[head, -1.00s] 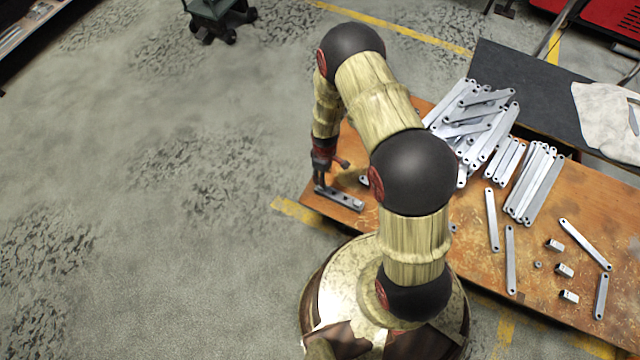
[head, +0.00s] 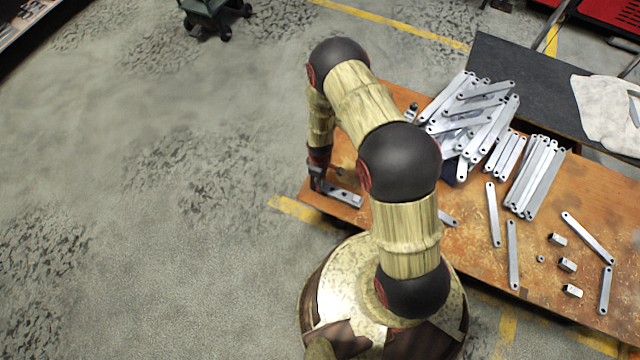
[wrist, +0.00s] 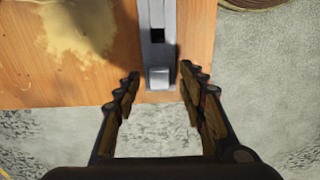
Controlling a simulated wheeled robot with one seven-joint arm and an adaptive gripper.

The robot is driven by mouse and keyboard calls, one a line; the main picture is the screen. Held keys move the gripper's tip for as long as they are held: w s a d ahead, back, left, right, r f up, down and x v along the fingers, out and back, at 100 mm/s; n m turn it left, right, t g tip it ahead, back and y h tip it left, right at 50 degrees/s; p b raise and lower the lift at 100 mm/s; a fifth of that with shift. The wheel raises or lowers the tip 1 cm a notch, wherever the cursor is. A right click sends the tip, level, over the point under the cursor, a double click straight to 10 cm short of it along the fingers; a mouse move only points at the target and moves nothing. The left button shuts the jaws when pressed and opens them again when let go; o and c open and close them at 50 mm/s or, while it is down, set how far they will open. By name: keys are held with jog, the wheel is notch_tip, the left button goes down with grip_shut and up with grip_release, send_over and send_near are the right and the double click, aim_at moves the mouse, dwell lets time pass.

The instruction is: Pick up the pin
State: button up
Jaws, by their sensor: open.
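A grey metal bracket (head: 346,196) lies at the left end of the wooden table; it also shows in the wrist view (wrist: 157,15), with a dark square opening. A small light-grey block-like end, which looks like the pin (wrist: 159,77), sits at the bracket's near end. I cannot tell if it is a separate piece. My gripper (wrist: 160,80) is open, with one finger on each side of that end and visible gaps. In the head view my gripper (head: 317,182) is low over the bracket's left end, hiding part of it.
The wooden table's edge (head: 312,203) is close by, with floor beyond. A pile of brackets (head: 470,115) and a row of brackets (head: 536,178) lie to the right. Several loose bars and small blocks (head: 567,265) lie at the far right. A dark mat (head: 510,75) is behind.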

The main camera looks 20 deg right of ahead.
jog(key=shift+c, duration=0.8)
grip_shut()
